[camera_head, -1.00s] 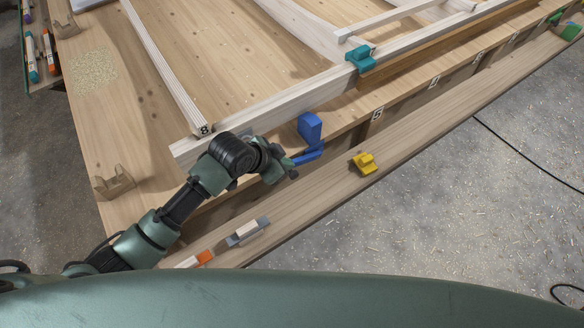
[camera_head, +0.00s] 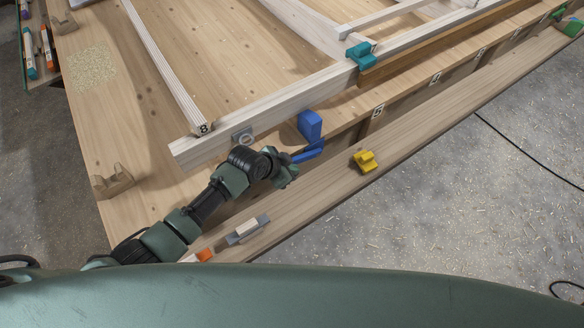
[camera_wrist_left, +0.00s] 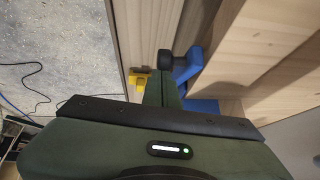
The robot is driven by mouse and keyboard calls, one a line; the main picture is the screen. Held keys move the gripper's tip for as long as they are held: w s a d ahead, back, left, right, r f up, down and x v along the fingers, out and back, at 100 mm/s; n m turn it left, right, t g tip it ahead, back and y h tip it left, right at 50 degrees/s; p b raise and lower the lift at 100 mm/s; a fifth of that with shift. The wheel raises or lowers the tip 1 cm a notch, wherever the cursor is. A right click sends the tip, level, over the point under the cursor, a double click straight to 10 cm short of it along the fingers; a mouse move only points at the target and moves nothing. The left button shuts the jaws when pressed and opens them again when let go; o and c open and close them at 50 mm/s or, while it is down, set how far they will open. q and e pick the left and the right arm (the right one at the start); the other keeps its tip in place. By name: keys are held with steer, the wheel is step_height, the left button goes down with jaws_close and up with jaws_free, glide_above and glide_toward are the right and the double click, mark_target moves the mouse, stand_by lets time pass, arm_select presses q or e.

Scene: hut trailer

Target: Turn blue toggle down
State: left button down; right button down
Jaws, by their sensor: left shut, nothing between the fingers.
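The blue toggle (camera_head: 310,125) is on the near edge of the wooden table, right of the white beam's end. Its blue lever (camera_head: 309,151) sticks out toward the ledge. My left gripper (camera_head: 293,165) is shut and empty, at the lever's near left end. I cannot tell whether they touch. In the left wrist view the shut fingers (camera_wrist_left: 164,72) are just left of the blue lever (camera_wrist_left: 190,65). Part of the blue toggle (camera_wrist_left: 203,104) is hidden behind the gripper body there. My right gripper is not in view.
A yellow clamp (camera_head: 364,160) sits on the lower ledge to the right. A teal clamp (camera_head: 360,56) holds near the white beam (camera_head: 270,111). A small tool (camera_head: 248,229) lies on the ledge near my arm. A wooden bracket (camera_head: 113,182) stands at left.

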arm_select(q)
steer(key=f+b, duration=0.1)
steer(key=b, duration=0.1)
steer(key=s+a+f+t+h+b, duration=0.1)
steer(key=f+b, duration=0.1)
steer(key=f+h+b, duration=0.1)
steer(key=f+b, duration=0.1)
steer(key=b, duration=0.1)
steer(key=shift+s+a+t, duration=0.2)
steer(key=shift+a+t, duration=0.1)
steer(key=shift+a, duration=0.1)
steer(key=d+r+p+v, duration=0.1)
steer(key=p+v, duration=0.2)
steer(key=v, duration=1)
steer(key=shift+w, duration=0.25)
